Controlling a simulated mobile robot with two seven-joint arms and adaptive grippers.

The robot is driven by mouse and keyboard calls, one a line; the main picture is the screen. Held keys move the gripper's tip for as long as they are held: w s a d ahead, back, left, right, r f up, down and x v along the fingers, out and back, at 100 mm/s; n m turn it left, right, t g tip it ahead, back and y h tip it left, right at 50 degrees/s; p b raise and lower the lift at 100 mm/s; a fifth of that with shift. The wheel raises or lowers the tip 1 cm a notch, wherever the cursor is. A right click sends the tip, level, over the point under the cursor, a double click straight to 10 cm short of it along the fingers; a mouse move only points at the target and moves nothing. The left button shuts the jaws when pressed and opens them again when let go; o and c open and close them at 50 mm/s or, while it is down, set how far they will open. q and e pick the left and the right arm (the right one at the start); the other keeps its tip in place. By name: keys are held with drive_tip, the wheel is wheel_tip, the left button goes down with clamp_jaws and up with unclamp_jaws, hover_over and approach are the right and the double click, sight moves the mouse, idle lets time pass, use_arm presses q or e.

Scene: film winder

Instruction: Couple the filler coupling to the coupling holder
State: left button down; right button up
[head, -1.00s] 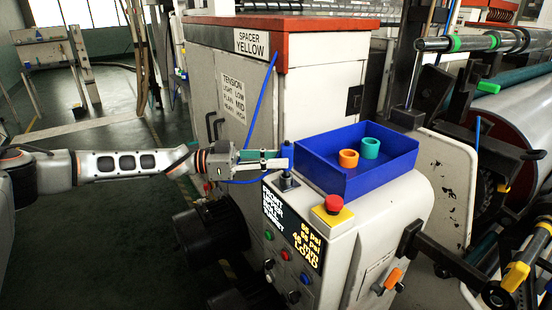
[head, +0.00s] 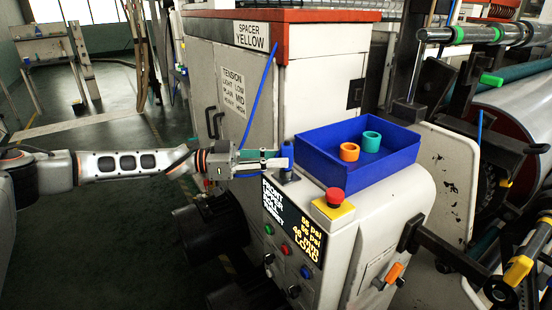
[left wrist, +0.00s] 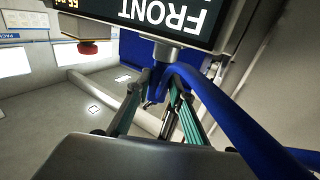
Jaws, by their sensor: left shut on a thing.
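The filler coupling (head: 287,153) is a blue upright cylinder with a blue hose (head: 262,95). My left gripper (head: 276,160) comes in from the left and is shut on it. In the left wrist view the coupling (left wrist: 156,88) shows between the greenish finger pads, partly hidden by them. The coupling holder (head: 287,176) is a short grey post on top of the machine console, directly under the coupling. The coupling's lower end is at the post's top; I cannot tell whether it is seated. My right gripper is not in view.
A blue tray (head: 345,183) with an orange ring (head: 349,152) and a teal ring (head: 371,141) stands just right of the coupling. A red emergency button (head: 334,197) and the display panel (head: 290,222) are close by. The white cabinet (head: 234,85) rises behind.

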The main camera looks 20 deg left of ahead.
use_arm(q)
drive_tip(key=shift+f, duration=0.15)
drive_tip(key=c, duration=1.7)
unclamp_jaws()
drive_tip(key=shift+a, duration=0.1)
drive_tip(key=v, duration=1.2)
drive_tip(key=b+v, duration=0.1)
drive_tip(key=v, duration=0.9)
